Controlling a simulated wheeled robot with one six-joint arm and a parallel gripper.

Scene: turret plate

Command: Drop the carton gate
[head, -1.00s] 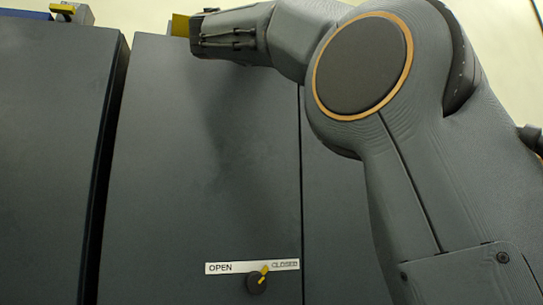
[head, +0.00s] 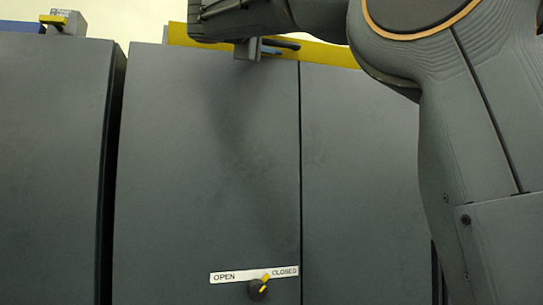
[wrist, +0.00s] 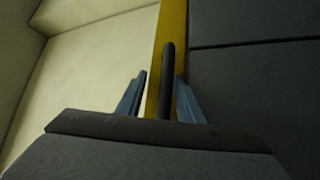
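A long yellow bar (head: 322,53) runs along the top edge of the dark cabinet; I cannot tell for sure that it is the carton gate. It shows as a yellow strip in the wrist view (wrist: 178,30). A dark rounded rod (wrist: 167,75), perhaps a handle, lies along the strip. My gripper (wrist: 158,90) has its two blue-grey fingers apart, with the rod between them, nearer the right finger. I see no clear grip on it. In the head view, my gripper (head: 262,48) is at the cabinet's top edge, partly hidden by my arm.
The dark cabinet front (head: 210,170) fills the middle. Low on it, a black knob with a yellow pointer (head: 258,290) points toward CLOSED on a white OPEN/CLOSED label (head: 254,275). Another dark cabinet (head: 50,170) stands left, with a grey-and-yellow fitting (head: 64,21) on top.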

